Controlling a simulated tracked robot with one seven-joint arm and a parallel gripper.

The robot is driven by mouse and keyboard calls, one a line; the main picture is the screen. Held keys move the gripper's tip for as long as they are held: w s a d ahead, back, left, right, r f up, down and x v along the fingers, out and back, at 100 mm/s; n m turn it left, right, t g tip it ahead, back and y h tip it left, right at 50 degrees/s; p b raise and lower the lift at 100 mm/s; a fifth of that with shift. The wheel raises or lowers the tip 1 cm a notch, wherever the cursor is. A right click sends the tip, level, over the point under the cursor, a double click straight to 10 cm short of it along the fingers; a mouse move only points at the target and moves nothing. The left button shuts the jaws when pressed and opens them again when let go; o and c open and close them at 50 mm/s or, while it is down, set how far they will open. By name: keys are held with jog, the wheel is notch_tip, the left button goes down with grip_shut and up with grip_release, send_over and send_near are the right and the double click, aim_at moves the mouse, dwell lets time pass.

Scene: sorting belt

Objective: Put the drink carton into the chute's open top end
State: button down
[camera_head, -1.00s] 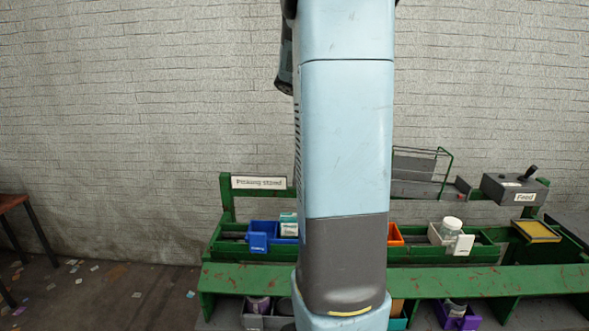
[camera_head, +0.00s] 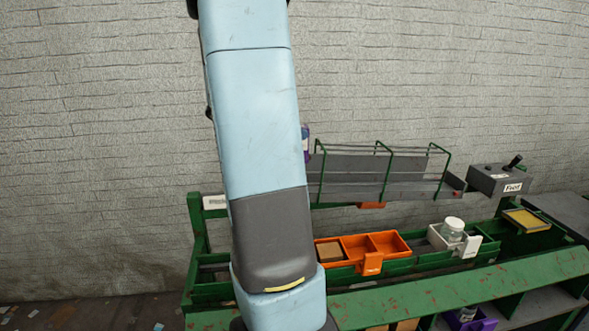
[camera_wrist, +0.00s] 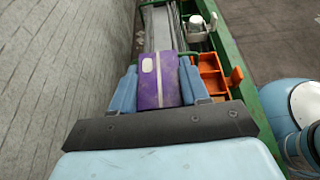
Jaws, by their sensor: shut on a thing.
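The drink carton (camera_wrist: 158,80), purple with a pale stripe and a white patch, sits between the two light-blue fingers of my gripper (camera_wrist: 160,90), which is shut on it. In the head view a small purple edge of the carton (camera_head: 306,144) shows beside my arm, near the chute's left end; the gripper is hidden there. The chute (camera_head: 350,178) is a grey trough with green wire hoops. In the wrist view the chute (camera_wrist: 162,32) lies beyond the carton, which hides its near part. I cannot tell whether carton and chute touch.
An orange divided bin (camera_head: 390,243) with a tan block stands on the green stand (camera_head: 420,290), beside a white bin holding a clear jar (camera_head: 453,228). A grey Feed box (camera_head: 500,180) with a lever is at the right. The wall (camera_wrist: 60,90) runs along the left.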

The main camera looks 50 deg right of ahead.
jog(key=f, duration=0.4)
jog(key=shift+s+d+f, duration=0.2)
jog(key=shift+f, duration=1.6)
jog(key=shift+f, duration=0.6)
jog(key=c, duration=0.8)
grip_release()
